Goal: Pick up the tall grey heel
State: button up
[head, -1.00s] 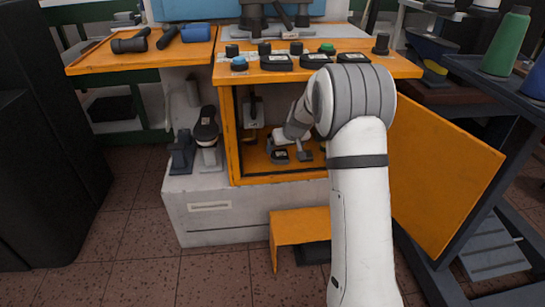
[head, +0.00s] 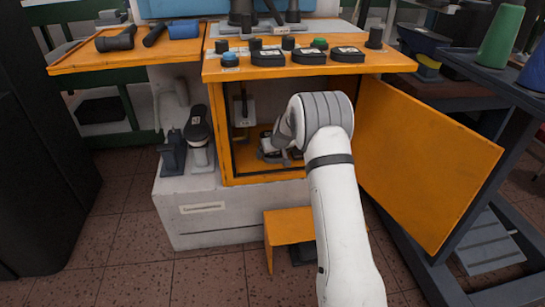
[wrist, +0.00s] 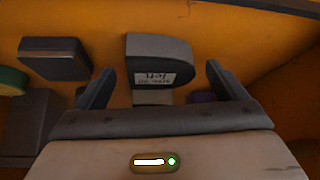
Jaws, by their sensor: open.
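A grey heel (wrist: 158,52) with a dark face and a white printed label lies between my gripper's two fingers in the wrist view. I take it for the tall grey heel, but its height is hard to judge from above. My gripper (wrist: 159,72) is open, with one finger on each side of the heel and visible gaps to both. In the head view my gripper (head: 271,153) is inside the orange cabinet, low over its floor. There my wrist and arm hide much of the heel.
In the wrist view, a dark block (wrist: 55,58), a grey block (wrist: 30,120), a green piece (wrist: 10,80) and a purple piece (wrist: 203,97) are close by. The cabinet (head: 228,130) has side walls and an open door (head: 425,165) to the right. Its top overhangs.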

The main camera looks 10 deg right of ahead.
jog(key=shift+c, duration=0.4)
jog(key=c, duration=1)
jog(key=shift+r, duration=0.15)
jog(key=shift+r+p, duration=0.5)
jog(key=shift+r, duration=0.1)
notch_tip(320, 180, up, 3)
jog(key=shift+f+p, duration=0.15)
jog(key=shift+p, duration=0.75)
jog(key=s+d+b, duration=0.1)
jog(key=s, duration=0.5)
jog(key=s+d+b, duration=0.1)
jog(key=s, duration=0.4)
jog(key=s+d, duration=0.1)
jog(key=s, duration=0.5)
jog(key=shift+s+d+f+b, duration=0.25)
jog(key=shift+s+f+b, duration=0.05)
jog(key=shift+s+b, duration=0.1)
